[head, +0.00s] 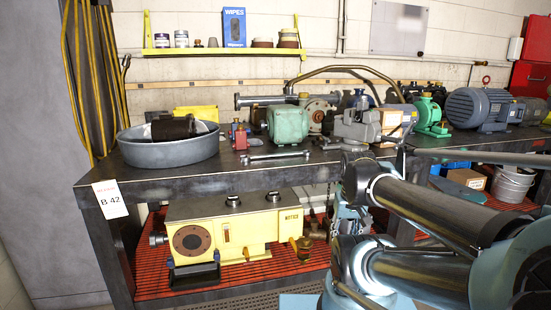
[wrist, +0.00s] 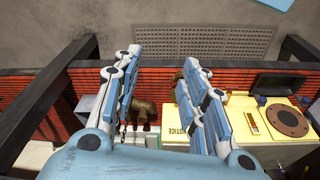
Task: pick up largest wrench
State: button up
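A long metal wrench (head: 275,155) lies flat near the front edge of the dark workbench top, in the head view. Another slim metal tool (head: 344,146), perhaps a smaller wrench, lies to its right, close to my arm. My gripper (wrist: 164,62) is open in the wrist view, its two blue and white fingers spread apart with nothing held between them. It is over the lower shelf side of the bench, away from the long wrench. No wrench shows in the wrist view. In the head view my arm links hide much of the gripper.
A grey round basin (head: 168,153) stands left of the wrench, with a green motor (head: 288,124) and a grey vise (head: 358,126) behind. A yellow machine (head: 238,225) sits on the red lower shelf (head: 245,277). The bench front around the wrench is mostly clear.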

jog(key=w+a+r+m, duration=0.35)
jog(key=w+r, duration=0.35)
jog(key=r, duration=0.4)
notch_tip(320, 180, up, 22)
jog(key=m+g, duration=0.2)
jog(key=m, duration=1)
send_over(276, 154)
jog(key=shift+n, duration=0.25)
notch_tip(276, 154, down, 11)
jog(key=shift+w+d+r, duration=0.1)
jog(key=shift+a+f, duration=0.2)
jog(key=shift+f, duration=2.55)
jog(key=shift+c, duration=0.2)
grip_shut()
